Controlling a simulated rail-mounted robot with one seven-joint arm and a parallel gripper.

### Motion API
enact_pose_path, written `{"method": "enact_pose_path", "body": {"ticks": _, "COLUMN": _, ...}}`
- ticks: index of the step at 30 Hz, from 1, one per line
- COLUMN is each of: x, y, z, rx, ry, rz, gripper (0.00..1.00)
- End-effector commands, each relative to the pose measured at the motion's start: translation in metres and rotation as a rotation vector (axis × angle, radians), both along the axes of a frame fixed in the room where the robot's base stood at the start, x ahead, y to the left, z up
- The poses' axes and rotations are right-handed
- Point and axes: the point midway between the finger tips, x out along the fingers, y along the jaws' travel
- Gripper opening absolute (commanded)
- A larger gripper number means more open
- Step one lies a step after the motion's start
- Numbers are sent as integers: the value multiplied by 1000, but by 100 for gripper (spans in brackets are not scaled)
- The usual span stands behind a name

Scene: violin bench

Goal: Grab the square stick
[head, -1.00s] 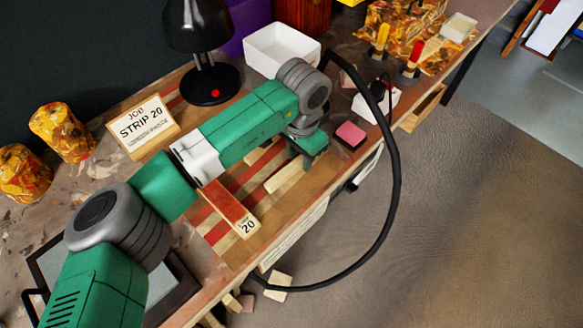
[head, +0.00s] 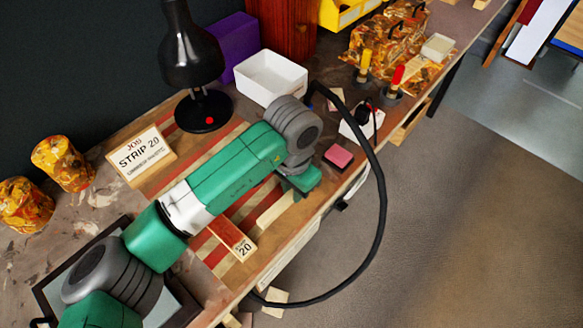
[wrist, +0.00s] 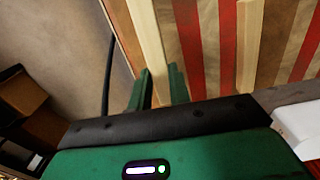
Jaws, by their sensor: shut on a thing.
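The square stick is a long, pale wooden bar. In the head view the stick (head: 272,213) lies along the striped mat, partly hidden by my arm and gripper. My gripper (head: 298,188) is low over its far end. In the wrist view the green fingers of my gripper (wrist: 160,88) stand on either side of the stick (wrist: 148,38), shut on it. The part of the stick behind the gripper body is hidden. I cannot tell whether the stick is clear of the mat.
A red block with a "20" label (head: 234,238) lies beside the stick. A black cable (head: 383,200) loops past the bench's front edge.

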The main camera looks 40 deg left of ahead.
Motion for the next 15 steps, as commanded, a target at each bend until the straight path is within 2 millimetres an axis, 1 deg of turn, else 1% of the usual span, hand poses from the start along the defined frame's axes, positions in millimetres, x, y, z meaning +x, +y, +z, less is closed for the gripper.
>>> {"method": "enact_pose_path", "body": {"ticks": 1, "x": -9, "y": -11, "z": 7, "rx": -5, "ry": -3, "rz": -3, "gripper": 0}}
{"method": "enact_pose_path", "body": {"ticks": 6, "x": -43, "y": -45, "z": 12, "rx": -5, "ry": -4, "rz": -1, "gripper": 0}}
{"method": "enact_pose_path", "body": {"ticks": 9, "x": -59, "y": -61, "z": 12, "rx": -4, "ry": -2, "rz": 0, "gripper": 0}}
{"method": "enact_pose_path", "body": {"ticks": 12, "x": -69, "y": -71, "z": 12, "rx": -2, "ry": -2, "rz": 0, "gripper": 0}}
{"method": "enact_pose_path", "body": {"ticks": 15, "x": -75, "y": -77, "z": 12, "rx": -1, "ry": -2, "rz": 1, "gripper": 0}}
